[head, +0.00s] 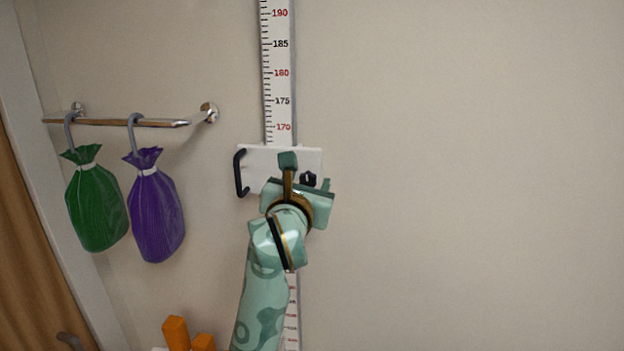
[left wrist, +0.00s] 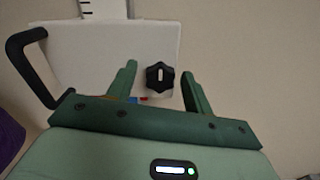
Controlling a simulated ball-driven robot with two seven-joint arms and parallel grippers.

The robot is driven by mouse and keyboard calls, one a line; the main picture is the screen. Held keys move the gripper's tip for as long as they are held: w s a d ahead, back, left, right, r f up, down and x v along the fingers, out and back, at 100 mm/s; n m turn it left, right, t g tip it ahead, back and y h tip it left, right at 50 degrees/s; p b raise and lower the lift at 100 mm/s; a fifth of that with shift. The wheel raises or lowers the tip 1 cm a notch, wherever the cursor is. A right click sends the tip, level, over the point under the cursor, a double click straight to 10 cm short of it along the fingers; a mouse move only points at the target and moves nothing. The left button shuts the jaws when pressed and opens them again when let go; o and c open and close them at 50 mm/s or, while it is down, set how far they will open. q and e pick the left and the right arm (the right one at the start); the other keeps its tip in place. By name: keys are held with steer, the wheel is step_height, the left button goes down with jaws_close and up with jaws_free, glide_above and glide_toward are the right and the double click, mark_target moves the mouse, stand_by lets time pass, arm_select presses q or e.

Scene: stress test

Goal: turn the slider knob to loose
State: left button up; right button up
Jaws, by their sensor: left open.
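The slider is a white plate (head: 263,160) on a wall-mounted height scale (head: 281,75), with a black handle (head: 239,173) on its left side. It also shows in the left wrist view (left wrist: 100,60). The black lobed knob (left wrist: 160,77) sits on the right part of the plate, with a pale bar mark standing near upright on its face. Small red and blue marks below it are partly hidden. In the head view the knob (head: 308,179) is partly covered by my gripper. My left gripper (left wrist: 158,82) is open, its fingers on either side of the knob and apart from it.
A metal rail (head: 130,122) on the left wall carries a green bag (head: 95,205) and a purple bag (head: 157,212) on hooks. Orange blocks (head: 176,333) stand at the bottom. The wall to the right is bare and free.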

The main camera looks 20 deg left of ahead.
arm_select(q)
steer(key=shift+s+r, duration=0.15)
steer(key=shift+s, duration=0.2)
steer(key=shift+c, duration=0.5)
steer(key=shift+d, duration=0.1)
steer(key=c, duration=0.8)
steer(key=shift+c, duration=0.2)
steer(key=shift+n+b, duration=0.7)
steer(key=shift+b, duration=0.35)
steer(key=n+b, duration=1.3)
steer(key=b, duration=0.3)
steer(key=shift+f, duration=0.2)
steer(key=shift+r+n+b, duration=0.15)
steer(key=shift+n+b, duration=1.65)
steer(key=shift+r, duration=0.1)
